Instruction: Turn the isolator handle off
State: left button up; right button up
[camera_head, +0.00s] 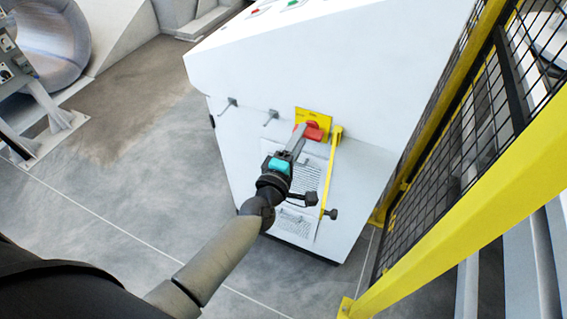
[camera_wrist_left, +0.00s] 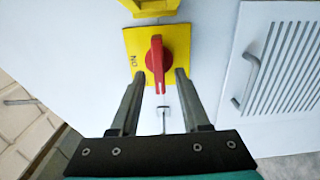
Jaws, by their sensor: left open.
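The red isolator handle (camera_head: 314,131) sits on a yellow plate (camera_head: 314,113) on the front of a white cabinet. In the left wrist view, the red handle (camera_wrist_left: 155,60) stands in the middle of the yellow plate (camera_wrist_left: 179,40), with its long axis roughly upright in that picture. Rotated lettering that looks like ON shows at the plate's left side. My left gripper (camera_head: 301,130) is open in front of the handle. In the left wrist view its fingertips (camera_wrist_left: 158,76) lie on either side of the handle's lower part, with gaps visible. My right gripper is not in view.
A yellow bar (camera_head: 330,170) stands out from the cabinet (camera_head: 355,70) just right of the handle. A yellow-framed mesh fence (camera_head: 455,130) closes the right side. The floor at left is clear.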

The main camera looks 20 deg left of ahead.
pick_arm(q)
jog(key=s, duration=1.4)
jog(key=shift+a+p, duration=0.25)
jog(key=shift+p, duration=0.15)
jog(key=s+f+m+g+h, duration=0.1)
jog(key=s+f+m+g, duration=0.4)
jog(key=f, duration=0.8)
jog(key=s+f+m+g, duration=0.3)
jog(key=s+f+m, duration=0.25)
jog(key=f, duration=0.75)
jog(key=s+a+f+m+g, duration=0.1)
jog(key=s+f+m+g, duration=0.3)
jog(key=s, duration=0.6)
jog(key=s+a+f+m+g+y, duration=0.1)
jog(key=s+f+m+g, duration=0.4)
jog(key=s+f, duration=0.4)
jog(key=shift+s+a+f+m+y, duration=0.3)
jog(key=shift+s+a+m, duration=0.15)
jog(key=shift+s, duration=0.75)
jog(key=shift+r, duration=0.1)
